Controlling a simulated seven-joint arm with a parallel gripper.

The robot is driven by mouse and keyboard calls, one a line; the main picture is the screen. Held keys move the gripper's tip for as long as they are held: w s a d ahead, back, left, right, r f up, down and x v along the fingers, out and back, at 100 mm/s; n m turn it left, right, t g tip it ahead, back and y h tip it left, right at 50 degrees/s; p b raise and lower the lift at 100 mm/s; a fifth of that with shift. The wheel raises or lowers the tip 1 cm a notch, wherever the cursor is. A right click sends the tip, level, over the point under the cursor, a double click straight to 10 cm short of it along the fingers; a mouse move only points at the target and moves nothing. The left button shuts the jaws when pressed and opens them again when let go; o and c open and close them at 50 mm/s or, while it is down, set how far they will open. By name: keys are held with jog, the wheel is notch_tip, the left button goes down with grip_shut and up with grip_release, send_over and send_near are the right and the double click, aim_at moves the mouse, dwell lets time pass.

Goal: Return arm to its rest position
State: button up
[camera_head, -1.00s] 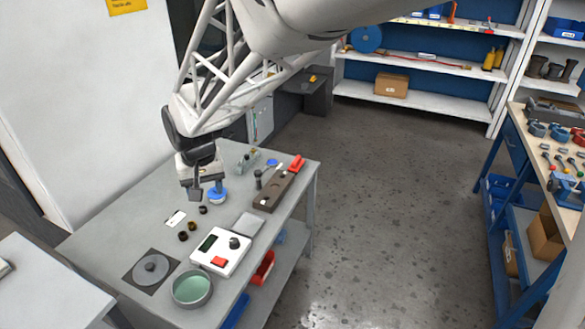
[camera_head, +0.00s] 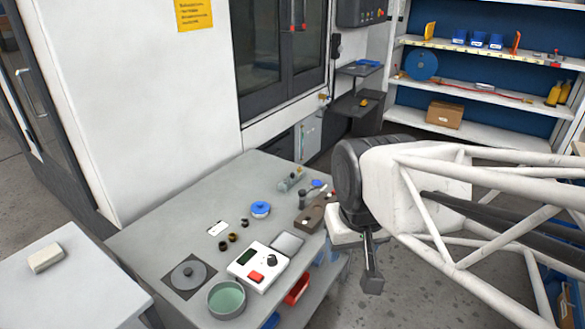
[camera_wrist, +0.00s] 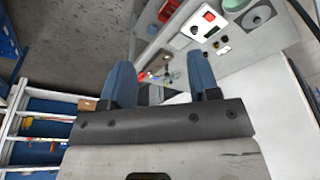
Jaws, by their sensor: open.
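My gripper (camera_head: 373,281) hangs at the right front edge of the grey table (camera_head: 140,240) in the head view, beyond the tabletop items. In the wrist view its two blue fingers (camera_wrist: 158,82) stand apart with nothing between them, so it is open and empty. A blue-topped round part (camera_head: 260,209) rests on the table, away from my gripper. My white lattice arm reaches in from the right and hides part of the floor and the right side of the room.
The table holds a white control box (camera_head: 258,266), a green-lined bowl (camera_head: 227,299), a round disc on a dark plate (camera_head: 188,275) and a brown block (camera_head: 311,217). Shelves (camera_head: 470,95) stand at the back right. A white side table (camera_head: 70,285) is at the left.

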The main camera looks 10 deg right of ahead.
jog(key=shift+s+d+f, duration=0.1)
jog(key=shift+s+d, duration=0.1)
jog(key=shift+s, duration=0.3)
jog(key=shift+s+d, duration=0.15)
jog(key=shift+s, duration=0.35)
